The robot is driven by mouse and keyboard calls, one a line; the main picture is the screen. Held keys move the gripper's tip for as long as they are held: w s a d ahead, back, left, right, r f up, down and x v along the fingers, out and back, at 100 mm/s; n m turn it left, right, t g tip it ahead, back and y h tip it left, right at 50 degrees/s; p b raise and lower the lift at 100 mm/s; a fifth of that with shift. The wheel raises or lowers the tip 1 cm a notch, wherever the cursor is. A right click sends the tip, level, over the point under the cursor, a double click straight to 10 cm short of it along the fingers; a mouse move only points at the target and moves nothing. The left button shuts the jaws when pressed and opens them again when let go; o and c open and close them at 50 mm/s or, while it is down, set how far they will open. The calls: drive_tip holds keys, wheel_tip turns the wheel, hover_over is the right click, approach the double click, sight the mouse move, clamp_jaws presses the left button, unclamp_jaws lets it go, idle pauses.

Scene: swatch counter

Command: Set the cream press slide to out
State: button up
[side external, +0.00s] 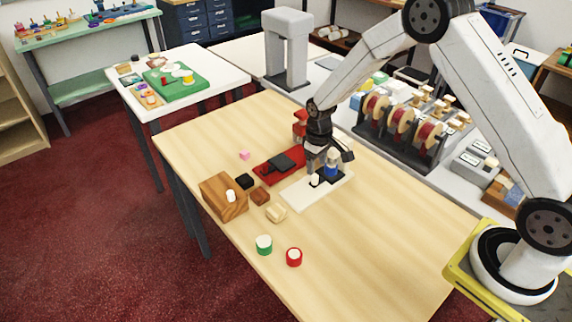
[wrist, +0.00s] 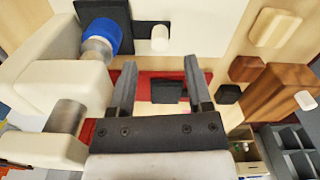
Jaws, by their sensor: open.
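The cream press stands under my arm on a pale base plate (side external: 297,199). Its cream body (wrist: 60,90) fills the left of the wrist view, with a metal cylinder and a blue ring (wrist: 103,35). The press slide is a dark plate (wrist: 118,12) on the base, with a white knob (wrist: 160,38); the knob also shows in the side view (side external: 314,180). My gripper (wrist: 159,66) is open and empty, its fingers apart near the knob side of the press; it also shows in the side view (side external: 328,157). It hides much of the press there.
A red press (side external: 300,122) with a red base and a black slide (side external: 283,161) stands close by. A wooden block (side external: 215,189) with a white knob, small blocks (side external: 260,197), a green cylinder (side external: 264,245) and a red one (side external: 294,257) lie nearby. The front right tabletop is clear.

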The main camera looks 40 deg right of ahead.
sight(315, 176)
drive_tip(key=shift+f, duration=2.5)
clamp_jaws()
